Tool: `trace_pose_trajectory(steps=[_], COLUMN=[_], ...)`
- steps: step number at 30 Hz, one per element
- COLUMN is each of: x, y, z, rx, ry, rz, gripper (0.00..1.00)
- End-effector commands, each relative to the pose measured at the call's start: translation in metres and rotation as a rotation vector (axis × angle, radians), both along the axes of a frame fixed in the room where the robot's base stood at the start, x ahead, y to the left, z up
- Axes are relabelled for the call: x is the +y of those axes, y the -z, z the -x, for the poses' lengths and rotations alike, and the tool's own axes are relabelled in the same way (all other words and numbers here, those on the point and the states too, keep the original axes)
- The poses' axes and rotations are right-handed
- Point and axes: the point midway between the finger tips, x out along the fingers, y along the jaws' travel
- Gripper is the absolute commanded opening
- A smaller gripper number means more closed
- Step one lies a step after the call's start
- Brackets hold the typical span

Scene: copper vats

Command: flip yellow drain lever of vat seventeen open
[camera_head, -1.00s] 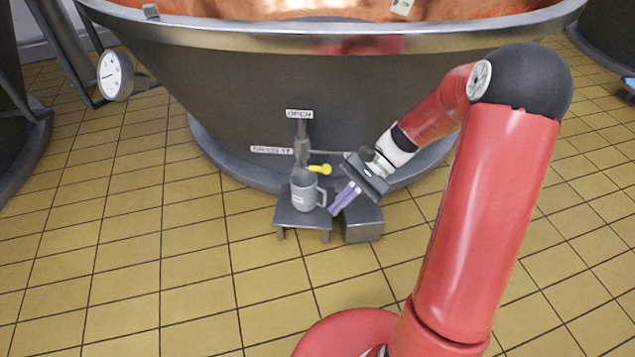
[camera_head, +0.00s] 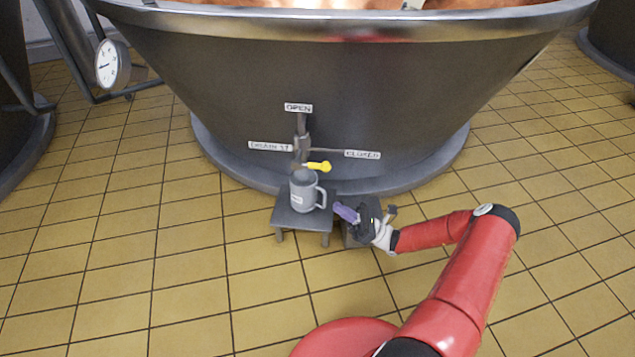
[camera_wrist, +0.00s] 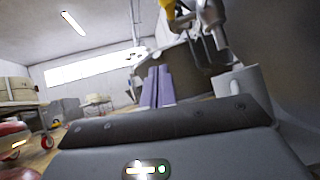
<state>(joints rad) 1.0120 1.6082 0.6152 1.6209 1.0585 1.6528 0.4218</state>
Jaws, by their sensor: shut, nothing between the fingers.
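The yellow drain lever (camera_head: 318,166) sticks out to the right from the drain pipe at the foot of the copper vat (camera_head: 300,70). It points toward the CLOSED label (camera_head: 362,154). The OPEN label (camera_head: 298,107) is above the pipe, and a drain label (camera_head: 270,146) is to its left. My gripper (camera_head: 346,213), with purple fingers, is shut and empty, to the right of the grey mug and below the lever, apart from it. In the wrist view the shut fingers (camera_wrist: 157,88) point ahead, and part of the yellow lever (camera_wrist: 167,10) shows at the top.
A grey mug (camera_head: 303,192) stands on a small low stool (camera_head: 285,219) under the drain; it is also in the wrist view (camera_wrist: 244,84). A dial gauge (camera_head: 112,64) is at left. The tiled floor in front is clear.

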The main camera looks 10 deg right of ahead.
Motion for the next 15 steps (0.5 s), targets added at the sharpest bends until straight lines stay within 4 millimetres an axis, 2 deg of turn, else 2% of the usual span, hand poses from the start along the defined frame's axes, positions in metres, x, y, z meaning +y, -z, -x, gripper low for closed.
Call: trace_pose_trajectory(steps=[1, 6, 15], x=[-0.006, -0.018, -0.02], y=[0.01, 0.023, 0.025], z=[-0.001, -0.002, -0.003], rx=[0.01, 0.027, 0.031], ry=[0.031, 0.09, 0.103], rz=[-0.044, -0.13, -0.149], gripper=[0.0, 0.0, 0.0])
